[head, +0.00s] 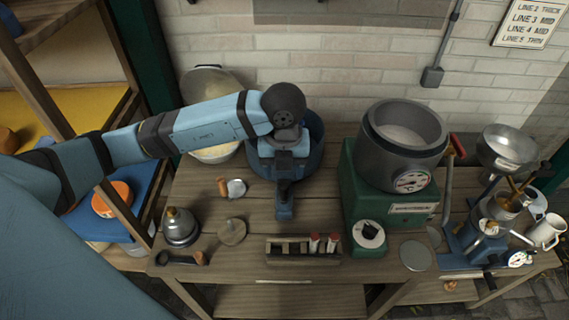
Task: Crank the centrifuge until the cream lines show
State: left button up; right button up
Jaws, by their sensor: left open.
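A grey round drum (402,140) with a dial on its front sits on a green base (362,210). I take it to be the centrifuge; its front label is too small to read. A crank with a red handle (457,146) stands at its right side. A wooden rack (280,251) at the front holds tubes, some with red caps (315,242). Any cream lines are too small to see. My left gripper (285,211) points down over the table, left of the green base and behind the rack. It is open and apart from the crank. My right gripper is out of view.
A blue tub (315,135) is partly hidden behind my left arm. A metal bell-shaped item (180,228) and a wooden disc (232,231) lie left. A blue stand with a metal bowl (506,148) and a white mug (545,231) crowd the right. A wall sign (531,20) lists lines.

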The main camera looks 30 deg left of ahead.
aim_at(284, 185)
pick_arm(q)
jog(key=shift+f+b, duration=1.25)
jog(key=shift+f, duration=0.95)
jog(key=shift+f+b, duration=0.7)
jog(key=shift+f, duration=0.45)
jog(key=shift+r, duration=0.1)
jog(key=shift+f, duration=0.3)
jog(key=shift+c, duration=0.4)
jog(key=c, duration=0.9)
